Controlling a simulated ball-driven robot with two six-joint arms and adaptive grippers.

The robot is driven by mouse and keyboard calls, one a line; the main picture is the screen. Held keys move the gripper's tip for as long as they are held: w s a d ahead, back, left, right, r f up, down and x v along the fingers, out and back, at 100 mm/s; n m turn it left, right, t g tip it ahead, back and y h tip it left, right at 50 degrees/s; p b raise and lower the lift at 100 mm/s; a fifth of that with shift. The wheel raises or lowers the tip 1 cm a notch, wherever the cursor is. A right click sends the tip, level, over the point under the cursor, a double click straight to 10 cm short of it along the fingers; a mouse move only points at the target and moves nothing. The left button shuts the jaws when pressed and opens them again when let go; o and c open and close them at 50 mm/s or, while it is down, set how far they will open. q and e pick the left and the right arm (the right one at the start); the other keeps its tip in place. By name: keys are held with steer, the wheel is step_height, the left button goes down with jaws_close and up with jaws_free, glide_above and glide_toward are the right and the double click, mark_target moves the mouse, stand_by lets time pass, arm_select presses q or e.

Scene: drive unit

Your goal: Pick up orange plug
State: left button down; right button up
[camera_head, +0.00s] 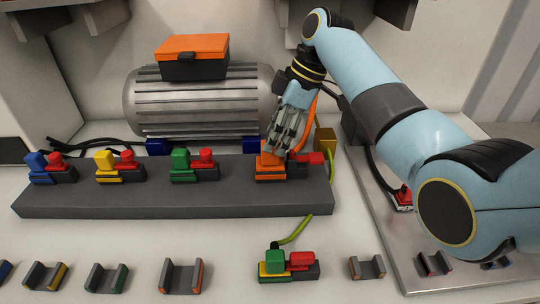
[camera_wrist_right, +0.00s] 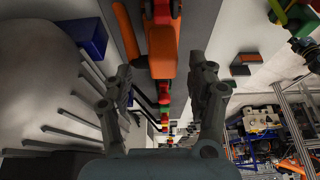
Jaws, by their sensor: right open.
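The orange plug (camera_head: 269,162) sits upright in the rightmost socket of the long dark grey block. My right gripper (camera_head: 279,146) reaches down from above right, with its fingertips close around the plug's upper part, hiding some of it. In the right wrist view the orange plug (camera_wrist_right: 162,52) lies ahead, between the lines of the two spread fingers (camera_wrist_right: 165,72). The jaws are open; a clear gap shows on each side of the plug. I cannot tell whether a finger touches it. My left gripper is not in view.
The grey block (camera_head: 120,202) also holds blue, yellow and green plugs with red parts. A ribbed motor (camera_head: 200,105) with an orange-lidded box (camera_head: 192,58) stands close behind. A green-and-red connector (camera_head: 288,265) and several small brackets lie in front.

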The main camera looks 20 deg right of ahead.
mark_target(270, 159)
steer(key=shift+s+x, duration=0.2)
steer(key=shift+x, duration=0.95)
steer(key=shift+w+a+f, duration=0.1)
steer(key=shift+a+f, duration=0.15)
steer(key=shift+f, duration=0.1)
steer(key=shift+c, duration=1.6)
steer(key=c, duration=0.5)
jaws_close()
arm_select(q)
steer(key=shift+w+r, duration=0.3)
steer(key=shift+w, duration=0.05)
